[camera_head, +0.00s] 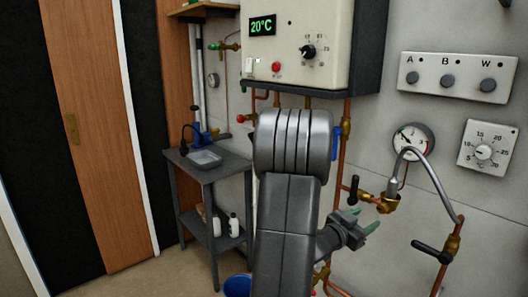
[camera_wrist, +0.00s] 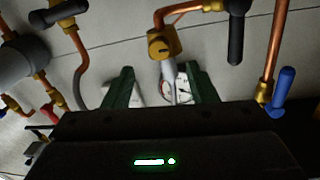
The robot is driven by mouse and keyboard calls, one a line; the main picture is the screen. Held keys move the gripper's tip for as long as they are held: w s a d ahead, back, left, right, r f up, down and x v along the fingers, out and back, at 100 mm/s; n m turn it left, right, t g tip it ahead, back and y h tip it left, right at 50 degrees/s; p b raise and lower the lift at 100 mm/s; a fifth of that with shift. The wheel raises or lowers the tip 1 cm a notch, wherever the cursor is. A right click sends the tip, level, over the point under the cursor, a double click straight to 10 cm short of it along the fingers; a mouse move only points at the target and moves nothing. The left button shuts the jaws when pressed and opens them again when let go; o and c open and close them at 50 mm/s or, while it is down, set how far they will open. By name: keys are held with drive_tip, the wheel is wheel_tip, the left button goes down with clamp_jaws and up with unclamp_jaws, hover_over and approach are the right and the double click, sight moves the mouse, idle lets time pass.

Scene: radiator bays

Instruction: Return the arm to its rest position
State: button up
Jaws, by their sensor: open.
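My gripper (camera_head: 362,220) is in the head view at the right of my grey arm, in front of the wall pipework. Its two green-tipped fingers are apart, with nothing between them. In the wrist view the dark green fingers of my gripper (camera_wrist: 160,88) stand apart on either side of a grey hose end below a brass fitting (camera_wrist: 163,43). The fitting looks farther off than the fingers. My arm hides part of the pipes and the wall below the boiler.
A boiler (camera_head: 300,40) hangs above my arm. A gauge (camera_head: 412,140), a curved grey hose (camera_head: 432,172) and a black-handled valve (camera_head: 432,252) are at the right. A grey side table (camera_head: 182,172) stands at the left, with a blue bucket (camera_head: 238,287) near it.

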sight(380, 210)
drive_tip(key=p+x, duration=0.1)
drive_tip(key=x, duration=0.6)
drive_tip(key=shift+r, duration=0.1)
drive_tip(key=shift+w+d, duration=0.25)
drive_tip(key=shift+d, duration=0.05)
drive_tip(key=shift+s+a+m+b, duration=0.1)
drive_tip(key=shift+m+b, duration=0.2)
drive_tip(key=shift+m, duration=0.8)
drive_tip(key=m, duration=0.3)
drive_tip(key=shift+y+b, duration=0.4)
drive_tip(key=m+b, duration=0.2)
drive_tip(key=m, duration=0.3)
drive_tip(key=shift+y, duration=0.3)
drive_tip(key=m+b, duration=0.2)
drive_tip(key=m, duration=0.3)
drive_tip(key=shift+s+t+y+b, duration=0.1)
drive_tip(key=shift+t+y+b, duration=0.2)
drive_tip(key=shift+t+y, duration=0.1)
drive_tip(key=m+b, duration=0.1)
drive_tip(key=m, duration=0.1)
drive_tip(key=m+b, duration=0.2)
drive_tip(key=m, duration=0.1)
drive_tip(key=shift+r+t+y, duration=0.15)
drive_tip(key=shift+t+y, duration=0.15)
